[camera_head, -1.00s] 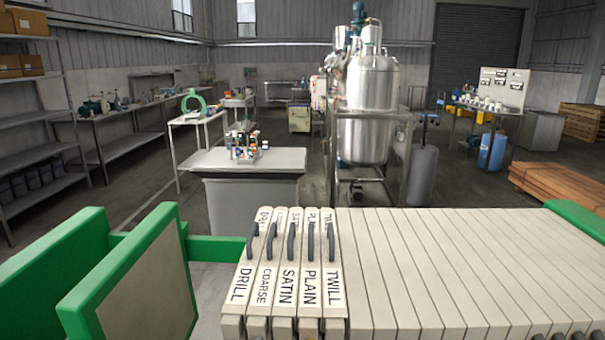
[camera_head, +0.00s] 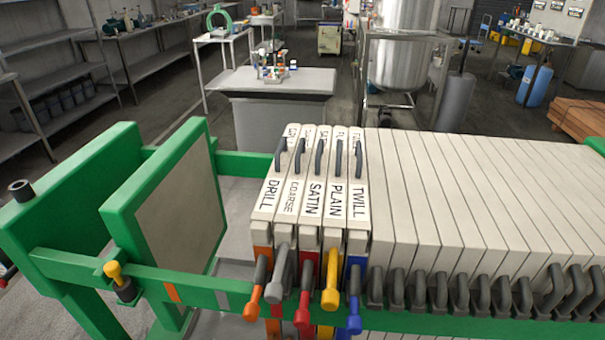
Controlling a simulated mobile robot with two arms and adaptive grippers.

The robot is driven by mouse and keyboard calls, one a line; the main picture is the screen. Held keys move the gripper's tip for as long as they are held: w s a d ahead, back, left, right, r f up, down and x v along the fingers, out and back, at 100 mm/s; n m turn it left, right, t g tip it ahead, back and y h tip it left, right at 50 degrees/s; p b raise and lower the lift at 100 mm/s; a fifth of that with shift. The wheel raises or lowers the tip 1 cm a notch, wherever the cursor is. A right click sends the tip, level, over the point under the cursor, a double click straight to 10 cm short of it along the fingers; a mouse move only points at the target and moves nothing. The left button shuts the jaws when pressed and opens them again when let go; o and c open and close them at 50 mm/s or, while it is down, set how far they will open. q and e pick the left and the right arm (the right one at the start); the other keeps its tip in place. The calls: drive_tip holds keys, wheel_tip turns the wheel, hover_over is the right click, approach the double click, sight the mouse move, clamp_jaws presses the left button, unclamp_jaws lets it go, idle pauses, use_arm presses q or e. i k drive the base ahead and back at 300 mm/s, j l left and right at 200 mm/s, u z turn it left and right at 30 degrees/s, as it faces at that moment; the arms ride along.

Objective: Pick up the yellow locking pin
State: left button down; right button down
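A small yellow-topped pin (camera_head: 114,272) stands in a dark collar on the green side rail (camera_head: 75,262) of the filter press at the lower left. Its lower part is hidden in the collar. It looks like the yellow locking pin. A separate yellow handle (camera_head: 331,285) hangs at the front of the plate labelled PLAIN. Neither of my grippers is in view.
Labelled plates (camera_head: 310,195) carry dark top handles and orange, grey, red, yellow and blue front handles. More pale plates (camera_head: 470,190) fill the right. An open gap lies beside the green-framed plate (camera_head: 182,215). A grey table (camera_head: 280,85) stands behind.

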sight(112, 270)
drive_tip(key=j+z, duration=0.2)
drive_tip(key=j, duration=0.25)
drive_tip(key=j+z, duration=0.15)
drive_tip(key=j, duration=0.3)
drive_tip(key=k+j+z, duration=0.2)
drive_tip(key=j, duration=0.25)
drive_tip(key=j+z, duration=0.15)
drive_tip(key=j, duration=0.3)
drive_tip(key=j+z, duration=0.2)
drive_tip(key=j, duration=0.2)
drive_tip(key=k+j+z, duration=0.15)
drive_tip(key=j, duration=0.25)
drive_tip(key=k, duration=0.05)
